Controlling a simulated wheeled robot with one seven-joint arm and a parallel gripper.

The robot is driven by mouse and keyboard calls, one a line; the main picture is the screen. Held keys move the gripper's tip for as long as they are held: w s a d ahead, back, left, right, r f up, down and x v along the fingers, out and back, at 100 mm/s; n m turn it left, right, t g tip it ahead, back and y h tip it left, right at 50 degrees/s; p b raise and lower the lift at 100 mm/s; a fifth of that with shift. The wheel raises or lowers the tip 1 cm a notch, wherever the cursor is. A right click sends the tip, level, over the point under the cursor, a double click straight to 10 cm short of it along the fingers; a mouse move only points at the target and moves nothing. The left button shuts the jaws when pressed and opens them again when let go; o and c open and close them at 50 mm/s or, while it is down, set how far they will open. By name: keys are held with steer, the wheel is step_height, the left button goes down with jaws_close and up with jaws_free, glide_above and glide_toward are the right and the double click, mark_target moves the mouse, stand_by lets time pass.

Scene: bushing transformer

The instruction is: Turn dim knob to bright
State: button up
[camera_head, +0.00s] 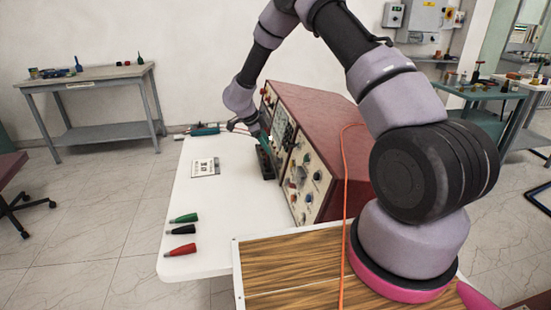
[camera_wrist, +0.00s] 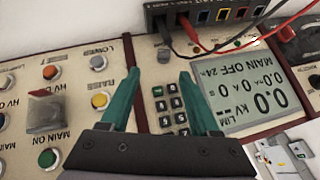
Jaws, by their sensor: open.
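The test set (camera_head: 325,110) is a red cabinet with a cream control panel on the white table. My gripper (camera_head: 259,131) is at the panel's far end, partly hidden by my arm's end. In the wrist view my gripper (camera_wrist: 159,76) has its two teal fingers apart, with nothing between them. They are over the panel, beside a keypad (camera_wrist: 170,104) and a grey display (camera_wrist: 243,92) whose text appears upside down. A dark round part (camera_wrist: 301,42) shows at the right edge. I cannot read a dim or bright label, so I cannot tell which control is the dim knob.
A black terminal block (camera_wrist: 205,14) with red and black leads lies beyond the panel. Coloured buttons, including a yellow one (camera_wrist: 100,100), and a clear-covered switch (camera_wrist: 44,113) are at left. Green, red and black connectors lie on the white table (camera_head: 215,225). A paper (camera_head: 204,167) lies nearby.

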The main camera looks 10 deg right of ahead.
mark_target(277, 159)
steer(key=x, duration=1)
steer(key=shift+w+d+r, duration=0.1)
steer(key=shift+w+r, duration=0.05)
steer(key=shift+w, duration=0.25)
jaws_close()
